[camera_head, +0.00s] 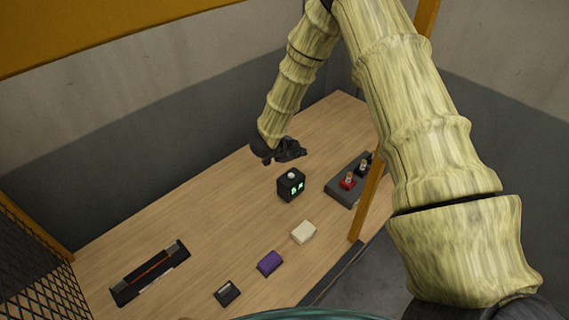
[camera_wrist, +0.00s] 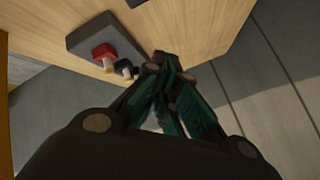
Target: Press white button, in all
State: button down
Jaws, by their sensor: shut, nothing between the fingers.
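A small black box (camera_head: 291,187) with glowing green marks on its front stands on the wooden table. A round white button (camera_head: 291,175) sits on its top. My gripper (camera_head: 302,153) is just behind and above the box in the head view, apart from the button. In the wrist view my gripper (camera_wrist: 162,60) is shut and empty, its fingers together. The black box and white button do not show in the wrist view.
A grey plate (camera_head: 333,190) with a red switch (camera_head: 348,181) and a black switch (camera_wrist: 125,68) lies to the right. A white block (camera_head: 303,232), purple block (camera_head: 270,262) and dark block (camera_head: 227,292) lie nearer. An orange post (camera_head: 371,195) stands at the right.

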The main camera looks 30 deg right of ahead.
aim_at(293, 176)
jog(key=shift+w+a+r, duration=0.1)
jog(key=shift+w+a, duration=0.45)
jog(key=shift+w, duration=0.1)
jog(key=shift+d+f+b, duration=0.1)
jog(key=shift+f+b, duration=2.55)
jog(key=shift+f, duration=1.7)
jog(key=shift+s+f, duration=0.1)
jog(key=shift+f, duration=0.1)
jog(key=shift+f, duration=0.2)
jog(key=shift+f+b, duration=0.5)
jog(key=shift+b, duration=0.1)
jog(key=shift+r+p, duration=0.55)
jog(key=shift+r, duration=0.4)
